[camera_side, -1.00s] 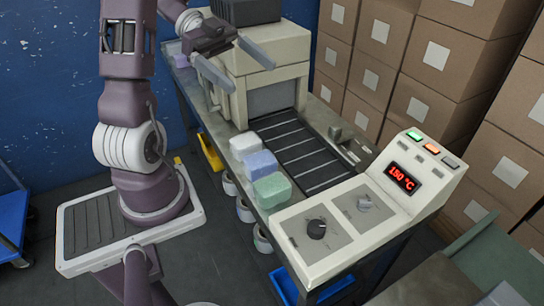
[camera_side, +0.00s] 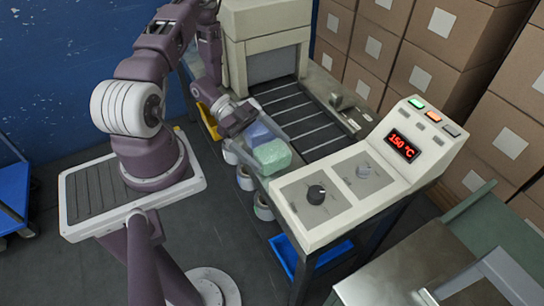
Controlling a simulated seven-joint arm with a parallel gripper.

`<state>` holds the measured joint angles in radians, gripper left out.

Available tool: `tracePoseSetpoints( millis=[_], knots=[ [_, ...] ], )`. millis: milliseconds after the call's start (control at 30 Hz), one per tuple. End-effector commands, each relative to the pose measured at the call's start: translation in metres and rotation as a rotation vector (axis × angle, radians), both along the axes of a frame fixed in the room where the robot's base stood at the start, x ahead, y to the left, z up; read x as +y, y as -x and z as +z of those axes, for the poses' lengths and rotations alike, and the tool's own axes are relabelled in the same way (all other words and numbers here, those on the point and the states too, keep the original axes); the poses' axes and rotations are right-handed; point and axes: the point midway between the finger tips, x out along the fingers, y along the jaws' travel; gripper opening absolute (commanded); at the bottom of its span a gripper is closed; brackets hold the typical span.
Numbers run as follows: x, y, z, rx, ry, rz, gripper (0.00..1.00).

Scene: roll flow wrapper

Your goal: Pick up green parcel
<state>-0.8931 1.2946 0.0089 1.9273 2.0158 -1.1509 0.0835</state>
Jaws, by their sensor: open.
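The green parcel (camera_side: 272,157) sits on the metal table beside the conveyor, at the front of a short row. The blue parcel (camera_side: 258,137) is right behind it, partly hidden by my gripper. My gripper (camera_side: 270,133) is open, with its long pale fingers reaching down to the right over the row of parcels. One finger passes along the conveyor side and the other along the table's outer edge side. The picture does not clearly show whether the fingers touch the green parcel. The white parcel is mostly hidden behind my gripper.
The control panel (camera_side: 323,210) with knobs stands just in front of the green parcel. The dark slatted conveyor (camera_side: 300,125) runs to its right from the wrapper machine (camera_side: 268,45). Stacked boxes (camera_side: 435,80) stand at the right. Tape rolls (camera_side: 262,206) hang below the table edge.

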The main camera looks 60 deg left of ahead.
Motion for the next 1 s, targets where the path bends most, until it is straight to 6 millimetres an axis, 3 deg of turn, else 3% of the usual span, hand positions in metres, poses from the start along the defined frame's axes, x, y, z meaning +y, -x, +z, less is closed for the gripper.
tracePoseSetpoints(
  millis=[133,367,467,700,1000],
  knots=[
    [-0.0139,-0.0060,-0.0066,0.002,0.000,0.001,1.00],
    [-0.0158,-0.0071,-0.0074,0.002,-0.001,0.002,1.00],
    [-0.0156,-0.0071,-0.0072,0.002,-0.001,0.002,0.86],
    [-0.0154,-0.0072,-0.0070,0.001,-0.001,0.001,0.39],
    [-0.0151,-0.0076,-0.0017,-0.001,-0.001,0.001,0.36]
  ],
)
